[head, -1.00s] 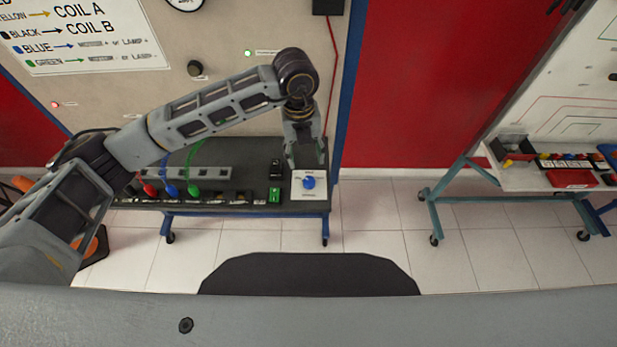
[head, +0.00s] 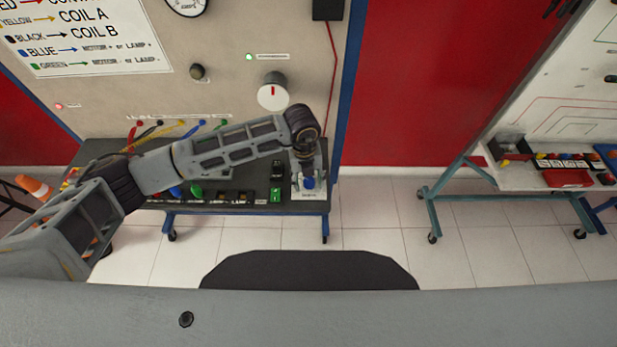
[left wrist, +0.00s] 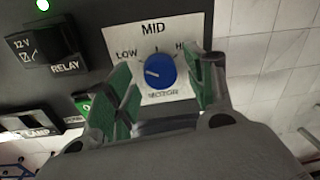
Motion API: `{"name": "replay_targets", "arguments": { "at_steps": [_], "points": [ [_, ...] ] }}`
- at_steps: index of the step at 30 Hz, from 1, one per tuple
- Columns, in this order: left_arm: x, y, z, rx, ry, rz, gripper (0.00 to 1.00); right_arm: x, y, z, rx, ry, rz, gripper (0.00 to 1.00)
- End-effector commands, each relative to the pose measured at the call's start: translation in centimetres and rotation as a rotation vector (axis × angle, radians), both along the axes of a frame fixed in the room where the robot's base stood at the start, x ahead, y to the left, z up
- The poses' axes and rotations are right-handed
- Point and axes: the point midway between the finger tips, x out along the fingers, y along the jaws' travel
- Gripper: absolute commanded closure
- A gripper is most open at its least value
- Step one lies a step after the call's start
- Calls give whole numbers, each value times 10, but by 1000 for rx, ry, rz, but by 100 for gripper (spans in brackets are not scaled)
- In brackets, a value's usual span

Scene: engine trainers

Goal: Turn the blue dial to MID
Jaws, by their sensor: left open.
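The blue dial (left wrist: 160,71) sits on a white plate (left wrist: 182,28) marked LOW, MID and HI. Its pale pointer mark faces left, toward the LOW side and below the LOW label, not up at MID. In the head view the dial (head: 308,183) is at the right end of the dark bench, partly covered by my gripper. My left gripper (left wrist: 161,68) is open, with one green-padded finger on each side of the dial. A gap shows on the right; whether the left finger touches is unclear. My left gripper also shows in the head view (head: 308,172). My right gripper is not in view.
A relay block (left wrist: 46,49) and a lamp block (left wrist: 32,123) sit left of the dial.

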Motion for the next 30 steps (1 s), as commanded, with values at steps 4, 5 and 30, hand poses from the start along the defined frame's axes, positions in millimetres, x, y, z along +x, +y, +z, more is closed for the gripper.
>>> {"name": "replay_targets", "arguments": {
  "at_steps": [4, 5, 30],
  "points": [
    [0, 0, -4, 0, 0, 0, 46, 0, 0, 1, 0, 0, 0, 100],
    [0, 0, -4, -1, 0, 0, 46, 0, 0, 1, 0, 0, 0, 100],
    [0, 0, -4, -1, 0, -12, 92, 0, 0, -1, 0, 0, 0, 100]
  ]
}}
